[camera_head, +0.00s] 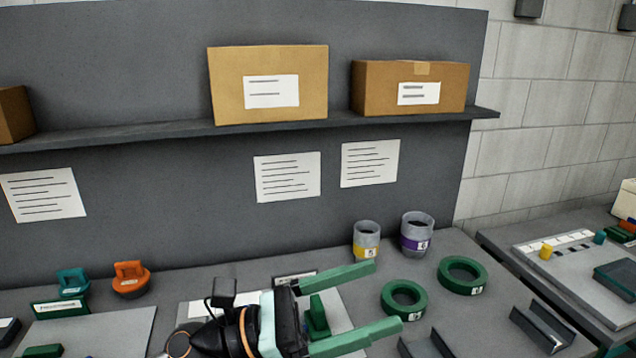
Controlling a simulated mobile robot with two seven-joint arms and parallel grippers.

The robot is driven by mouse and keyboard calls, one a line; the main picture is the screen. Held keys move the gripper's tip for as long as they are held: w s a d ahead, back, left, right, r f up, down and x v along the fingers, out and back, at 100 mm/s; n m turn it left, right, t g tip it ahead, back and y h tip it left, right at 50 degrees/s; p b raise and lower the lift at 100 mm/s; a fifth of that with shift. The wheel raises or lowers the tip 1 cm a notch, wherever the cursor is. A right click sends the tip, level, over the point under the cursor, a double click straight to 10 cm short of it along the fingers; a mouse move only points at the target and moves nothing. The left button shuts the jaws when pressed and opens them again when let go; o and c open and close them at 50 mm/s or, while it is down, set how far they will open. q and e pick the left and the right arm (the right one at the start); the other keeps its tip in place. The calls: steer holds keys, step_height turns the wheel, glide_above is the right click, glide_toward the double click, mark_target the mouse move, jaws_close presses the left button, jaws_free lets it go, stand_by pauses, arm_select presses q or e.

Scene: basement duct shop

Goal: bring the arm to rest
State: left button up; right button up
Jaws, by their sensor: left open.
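My left gripper (385,300) reaches in from the bottom of the head view, with two green fingers spread apart and pointing right. The gap between the fingertips is empty. It is over the bench, above a pale sheet or plate that carries a green block (317,318); part of that block is hidden behind the gripper. A green ring (388,310) lies just beyond the fingertips; I cannot tell how much height separates them. My right gripper is not in view.
A second green ring (444,276), a yellow-labelled cup (367,243) and a purple-labelled cup (416,236) stand on the bench. Dark angle channels (540,328) lie at right. Orange (131,279) and teal (72,283) handled pieces sit left. A shelf (180,132) with cardboard boxes hangs above.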

arm_select(q)
steer(key=w+a+n+t+y, duration=0.35)
steer(key=n+t, duration=0.45)
steer(key=n, duration=0.3)
steer(key=w+a+n+t+y, duration=0.4)
steer(key=n+t, duration=0.3)
steer(key=n, duration=0.4)
steer(key=s+a+f+n+g+y, duration=0.1)
steer(key=a+f+n+g+y, duration=0.1)
steer(key=a+f+n+y, duration=0.6)
steer(key=s+a+f+n+g+y, duration=0.1)
steer(key=a+f+n+y, duration=0.45)
steer(key=f+n, duration=0.55)
steer(key=s+a+f+n+g, duration=0.3)
steer(key=s+f+n+g, duration=0.25)
steer(key=s+f, duration=0.4)
steer(key=s+a+f+n+g, duration=0.2)
steer(key=s+f+n+g, duration=0.35)
steer(key=s, duration=0.65)
steer(key=w+d+f+t+h+b, duration=0.1)
steer(key=w+d+f+t+b, duration=0.1)
steer(key=f, duration=0.6)
steer(key=w+d+f+m+t+h+b, duration=0.1)
steer(key=w+d+f+t+b, duration=0.1)
steer(key=f, duration=0.6)
steer(key=shift+w+f+t+b, duration=0.2)
steer(key=shift+t+b, duration=0.1)
steer(key=shift+t, duration=0.3)
